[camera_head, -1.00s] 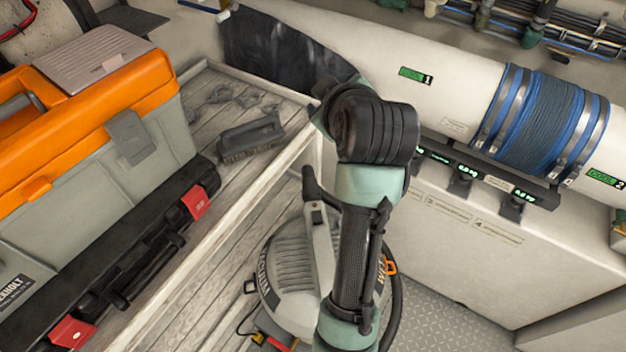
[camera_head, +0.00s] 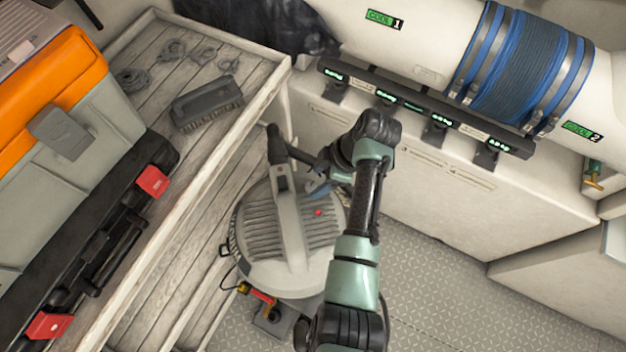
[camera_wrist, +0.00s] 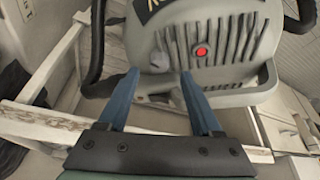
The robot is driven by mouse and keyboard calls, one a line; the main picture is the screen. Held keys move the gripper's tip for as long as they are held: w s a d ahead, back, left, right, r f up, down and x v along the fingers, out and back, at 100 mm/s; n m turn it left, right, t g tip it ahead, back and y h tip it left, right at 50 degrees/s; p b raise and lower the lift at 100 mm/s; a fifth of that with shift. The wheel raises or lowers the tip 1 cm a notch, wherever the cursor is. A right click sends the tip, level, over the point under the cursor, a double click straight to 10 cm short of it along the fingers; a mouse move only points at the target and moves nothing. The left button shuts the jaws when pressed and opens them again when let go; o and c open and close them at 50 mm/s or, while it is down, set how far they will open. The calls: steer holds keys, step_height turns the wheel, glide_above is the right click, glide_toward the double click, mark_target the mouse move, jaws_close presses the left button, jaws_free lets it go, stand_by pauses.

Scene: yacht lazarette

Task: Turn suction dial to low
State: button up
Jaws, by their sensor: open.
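The grey wet vacuum (camera_head: 262,235) stands on the floor beside the wooden bench; it also fills the upper part of the wrist view (camera_wrist: 235,85). A small grey knob (camera_wrist: 160,62), which looks like the suction dial, sits on its body left of a round red button (camera_wrist: 201,52). The dial's setting cannot be read. My gripper (camera_wrist: 159,72) is open, its blue fingers pointing at the vacuum, with the knob showing between the fingertips. Whether they touch it cannot be told. In the head view my gripper (camera_head: 318,186) is at the vacuum's upper edge, partly hidden by my arm.
A wooden bench (camera_head: 215,150) at left holds a scrub brush (camera_head: 207,103) and a grey-orange toolbox (camera_head: 85,140). A white pipe with a blue-wrapped section (camera_head: 520,65) and a gauge rail (camera_head: 415,107) run behind. Clear metal floor (camera_head: 440,285) lies to the right.

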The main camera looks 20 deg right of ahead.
mark_target(311, 186)
steer(key=shift+x, duration=1.9)
jaws_close()
